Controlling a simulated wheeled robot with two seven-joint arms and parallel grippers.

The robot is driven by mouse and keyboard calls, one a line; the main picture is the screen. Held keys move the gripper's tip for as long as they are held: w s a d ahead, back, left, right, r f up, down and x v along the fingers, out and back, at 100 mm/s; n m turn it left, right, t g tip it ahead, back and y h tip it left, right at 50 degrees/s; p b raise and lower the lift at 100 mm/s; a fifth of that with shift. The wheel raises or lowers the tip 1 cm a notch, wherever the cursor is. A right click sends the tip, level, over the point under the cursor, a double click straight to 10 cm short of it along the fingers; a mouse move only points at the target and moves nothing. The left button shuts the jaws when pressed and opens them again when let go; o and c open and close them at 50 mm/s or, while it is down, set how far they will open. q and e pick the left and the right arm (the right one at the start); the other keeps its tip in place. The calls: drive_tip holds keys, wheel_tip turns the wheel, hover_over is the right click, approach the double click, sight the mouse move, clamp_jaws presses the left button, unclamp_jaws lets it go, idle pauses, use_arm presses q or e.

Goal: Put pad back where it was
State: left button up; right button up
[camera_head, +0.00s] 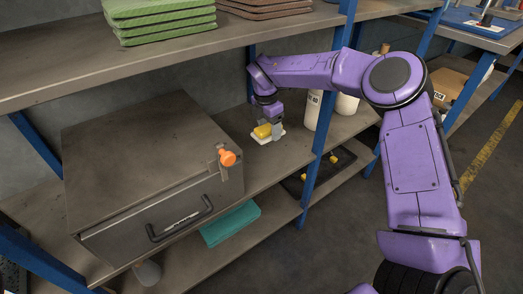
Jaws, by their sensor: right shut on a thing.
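A small yellow pad (262,131) is on the middle shelf, right of the grey metal box. It is over a small white dish (271,138); whether it rests on the dish or is held just above it, I cannot tell. My right gripper (270,124) points down from above and is shut on the yellow pad, hiding part of it. My left gripper is not in view.
The grey box (140,150) with a drawer handle and orange knob (227,158) stands to the left. White bottles (345,104) stand right of the gripper. A blue shelf post (322,135) rises in front. Green pads (160,22) are stacked on the upper shelf.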

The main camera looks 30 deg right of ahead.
sight(268, 128)
drive_tip(key=f, duration=0.6)
drive_tip(key=f+b, duration=0.1)
drive_tip(key=f, duration=0.1)
drive_tip(key=shift+s+f, duration=0.3)
drive_tip(key=shift+f, duration=0.1)
drive_tip(key=shift+f+b, duration=0.2)
drive_tip(key=shift+b, duration=0.1)
drive_tip(key=o, duration=1.1)
drive_tip(key=shift+r, duration=0.3)
drive_tip(key=r, duration=0.4)
drive_tip(key=a+r+p, duration=0.1)
drive_tip(key=r, duration=0.3)
drive_tip(key=r+p, duration=0.1)
drive_tip(key=r, duration=0.2)
drive_tip(key=shift+a+r, duration=0.15)
drive_tip(key=shift+r, duration=0.25)
drive_tip(key=shift+s+f, duration=0.1)
drive_tip(key=shift+s, duration=0.05)
